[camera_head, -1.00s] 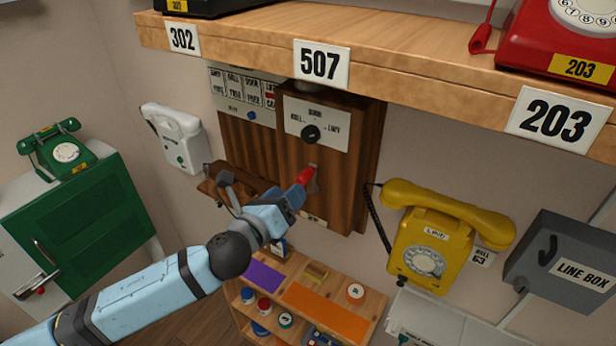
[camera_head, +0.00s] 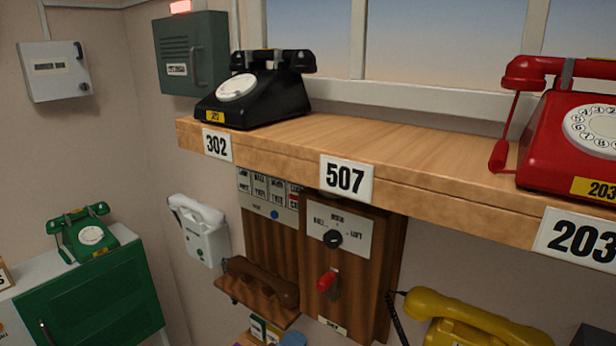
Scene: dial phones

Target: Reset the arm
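Neither of my grippers shows clearly in the head view. A small bluish shape sits at the bottom edge below the wooden wall box (camera_head: 378,270); I cannot tell whether it is part of my arm. The wooden box carries a dark round knob (camera_head: 333,238) on a white label and a red-tipped lever (camera_head: 327,282) below it. Nothing touches the lever. A brown handset (camera_head: 262,283) lies on a small wooden ledge left of the box.
A wooden shelf (camera_head: 400,160) juts out above the box, bearing a black phone (camera_head: 265,95) and a red phone (camera_head: 560,150). A white wall phone (camera_head: 202,232), green phone (camera_head: 85,235) on a green cabinet (camera_head: 90,300), and yellow phone (camera_head: 470,320) stand around it.

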